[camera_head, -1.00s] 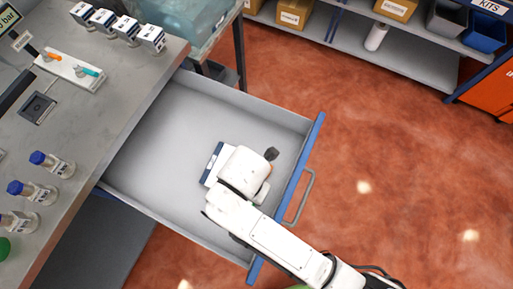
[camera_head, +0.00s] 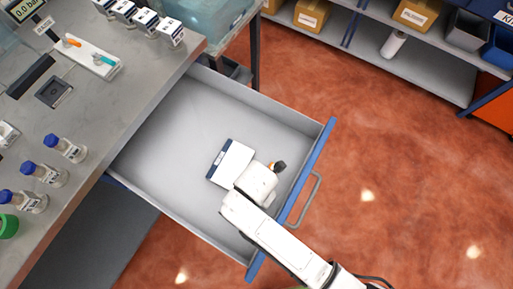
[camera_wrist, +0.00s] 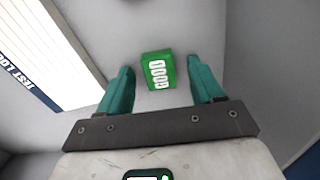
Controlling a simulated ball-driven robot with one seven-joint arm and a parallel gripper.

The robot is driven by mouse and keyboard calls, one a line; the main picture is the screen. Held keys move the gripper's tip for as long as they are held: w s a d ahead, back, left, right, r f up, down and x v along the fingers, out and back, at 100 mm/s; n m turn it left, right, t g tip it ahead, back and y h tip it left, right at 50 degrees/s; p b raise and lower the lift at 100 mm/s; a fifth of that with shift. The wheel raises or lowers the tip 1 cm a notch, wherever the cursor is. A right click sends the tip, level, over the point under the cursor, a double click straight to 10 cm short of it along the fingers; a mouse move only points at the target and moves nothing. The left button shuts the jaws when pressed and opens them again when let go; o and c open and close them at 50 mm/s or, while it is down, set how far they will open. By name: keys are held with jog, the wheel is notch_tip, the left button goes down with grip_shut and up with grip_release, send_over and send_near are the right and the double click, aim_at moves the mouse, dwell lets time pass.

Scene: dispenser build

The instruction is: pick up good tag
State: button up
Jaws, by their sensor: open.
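The good tag (camera_wrist: 158,71) is a small green block with white lettering, lying on the grey drawer floor in the wrist view. My gripper (camera_wrist: 160,80) is open, with its two teal fingers apart. In the wrist view the tag shows between the fingertips and slightly beyond them, with clear gaps on both sides. It does not look gripped. How high the fingers are above it I cannot tell. In the head view my white wrist is over the open drawer (camera_head: 185,130) near its front, and the tag and fingers are hidden.
A white test log pad (camera_head: 236,160) with a dark blue edge lies in the drawer beside my wrist; it also shows at left in the wrist view (camera_wrist: 50,50). A small dark piece (camera_head: 280,167) shows right of my wrist. The drawer's left part is empty. The counter (camera_head: 105,110) holds several bottles.

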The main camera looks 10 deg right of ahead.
jog(key=c, duration=1.1)
